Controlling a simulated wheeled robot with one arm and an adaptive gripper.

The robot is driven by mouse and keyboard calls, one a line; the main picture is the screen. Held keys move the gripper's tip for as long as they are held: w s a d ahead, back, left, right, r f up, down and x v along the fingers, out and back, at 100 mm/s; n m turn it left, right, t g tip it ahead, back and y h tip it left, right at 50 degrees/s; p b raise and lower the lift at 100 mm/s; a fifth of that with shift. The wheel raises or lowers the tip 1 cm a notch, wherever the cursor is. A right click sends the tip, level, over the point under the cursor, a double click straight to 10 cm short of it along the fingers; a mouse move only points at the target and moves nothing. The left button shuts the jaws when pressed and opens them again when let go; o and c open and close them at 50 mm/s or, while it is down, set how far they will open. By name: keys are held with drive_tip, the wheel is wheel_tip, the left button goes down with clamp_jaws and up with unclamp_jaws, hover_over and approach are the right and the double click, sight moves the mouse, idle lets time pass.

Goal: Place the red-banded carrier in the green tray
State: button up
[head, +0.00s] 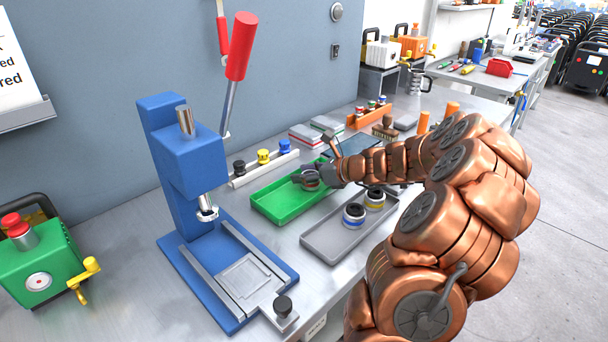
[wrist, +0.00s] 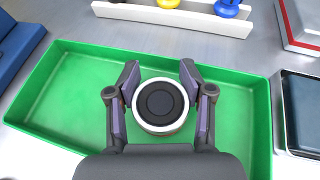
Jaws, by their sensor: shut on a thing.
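The green tray (head: 274,204) lies on the bench between the blue press and the grey tray. In the wrist view its floor and rim (wrist: 65,85) fill most of the picture. My gripper (head: 312,179) is over the right part of the green tray. It is shut on a round carrier (wrist: 160,105) with a white rim and dark centre. A trace of red shows on the held carrier (head: 310,184) in the head view. Whether the carrier touches the tray floor cannot be told. My gripper also shows in the wrist view (wrist: 160,90), a finger on each side.
A grey tray (head: 322,240) in front holds a blue-banded carrier (head: 354,214) and a yellow-banded carrier (head: 375,198). A blue press (head: 190,150) stands at the left. A white rack (head: 240,179) with black, yellow and blue knobs lies behind the green tray. The tray's left part is empty.

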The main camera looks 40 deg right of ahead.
drive_tip(key=shift+f, duration=0.1)
drive_tip(key=o, duration=1.4)
drive_tip(key=shift+o, duration=0.2)
drive_tip(key=v, duration=1.2)
drive_tip(key=shift+s+a, duration=0.1)
